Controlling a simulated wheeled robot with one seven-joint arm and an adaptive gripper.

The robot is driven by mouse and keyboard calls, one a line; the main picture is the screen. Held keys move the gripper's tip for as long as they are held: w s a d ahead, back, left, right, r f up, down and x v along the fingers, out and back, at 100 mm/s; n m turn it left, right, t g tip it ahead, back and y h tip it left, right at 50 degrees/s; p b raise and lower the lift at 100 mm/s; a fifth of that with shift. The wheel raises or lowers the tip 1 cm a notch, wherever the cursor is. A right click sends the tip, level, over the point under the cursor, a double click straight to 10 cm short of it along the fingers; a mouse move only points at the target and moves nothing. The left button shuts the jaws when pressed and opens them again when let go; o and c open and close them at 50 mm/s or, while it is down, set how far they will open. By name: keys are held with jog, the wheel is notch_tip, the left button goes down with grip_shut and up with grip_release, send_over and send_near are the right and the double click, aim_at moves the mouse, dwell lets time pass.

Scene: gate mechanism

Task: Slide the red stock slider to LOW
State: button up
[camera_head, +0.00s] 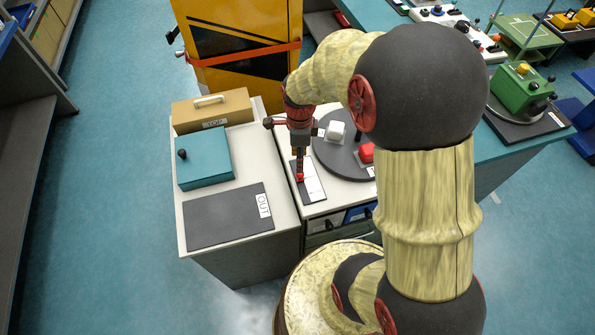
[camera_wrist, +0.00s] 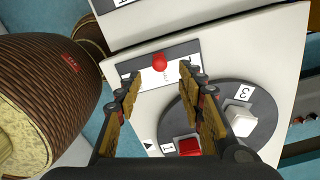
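The red stock slider's knob (camera_head: 300,177) stands on a small dark-edged plate with a white face (camera_head: 314,188) on the white counter. In the wrist view the round red knob (camera_wrist: 159,62) sits near the plate's upper middle, by a thin line of marks (camera_wrist: 165,90); the lettering is too small to read. My gripper (camera_head: 300,163) is directly above the knob in the camera_head view. In the wrist view its two fingers (camera_wrist: 159,78) are open, one on each side of the knob, with visible gaps. I cannot tell how far above the plate the fingertips are.
A dark round turntable (camera_head: 335,157) with a white block (camera_head: 336,132) and a red block (camera_head: 366,153) stands close right of the plate. To the left are a teal box (camera_head: 205,160) with a black knob and a dark OUT mat (camera_head: 225,222). A yellow cabinet (camera_head: 235,50) stands behind.

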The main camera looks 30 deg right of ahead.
aim_at(300, 176)
notch_tip(300, 176, down, 8)
jog(key=shift+r+b, duration=0.15)
jog(key=shift+b, duration=0.5)
jog(key=c, duration=0.3)
grip_shut()
jog(key=shift+s, duration=0.15)
